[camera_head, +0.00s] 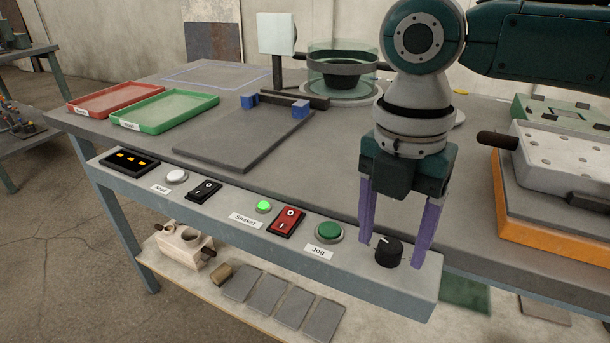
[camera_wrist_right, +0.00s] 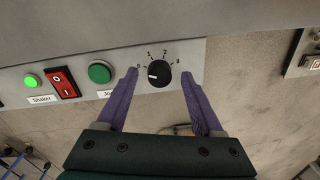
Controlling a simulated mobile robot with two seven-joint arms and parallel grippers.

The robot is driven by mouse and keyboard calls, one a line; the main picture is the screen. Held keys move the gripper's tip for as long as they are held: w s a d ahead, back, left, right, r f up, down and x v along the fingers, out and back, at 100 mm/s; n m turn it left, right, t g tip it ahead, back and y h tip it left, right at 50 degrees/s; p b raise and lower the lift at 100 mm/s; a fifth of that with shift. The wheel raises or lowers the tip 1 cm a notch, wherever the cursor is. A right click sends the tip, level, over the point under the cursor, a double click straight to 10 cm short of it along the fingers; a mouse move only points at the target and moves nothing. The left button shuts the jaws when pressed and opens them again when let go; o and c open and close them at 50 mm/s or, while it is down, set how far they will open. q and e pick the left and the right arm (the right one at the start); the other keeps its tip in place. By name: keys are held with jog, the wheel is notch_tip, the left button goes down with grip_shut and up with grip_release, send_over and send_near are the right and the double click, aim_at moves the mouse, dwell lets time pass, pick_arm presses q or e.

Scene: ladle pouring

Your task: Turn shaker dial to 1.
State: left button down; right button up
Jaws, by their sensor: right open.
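The shaker dial is a round black knob (camera_head: 389,251) at the right end of the control panel. In the right wrist view the knob (camera_wrist_right: 159,74) sits below a printed scale from 0 to 3, and its white mark points left, nearest the 0. My right gripper (camera_head: 391,252) reaches down over the panel with its purple fingers open. In the right wrist view my right gripper (camera_wrist_right: 159,72) has one finger on each side of the knob, with a visible gap on both sides. My left gripper is not in view.
Left of the dial are a green Jog button (camera_head: 329,231), a red rocker switch (camera_head: 287,221) and a lit green Shaker light (camera_head: 264,206). A grey plate (camera_head: 240,138), red tray (camera_head: 115,99) and green tray (camera_head: 168,112) lie behind. An orange-based unit (camera_head: 540,225) stands right.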

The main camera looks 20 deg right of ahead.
jog(key=shift+f, duration=0.25)
grip_shut()
dwell(0.4)
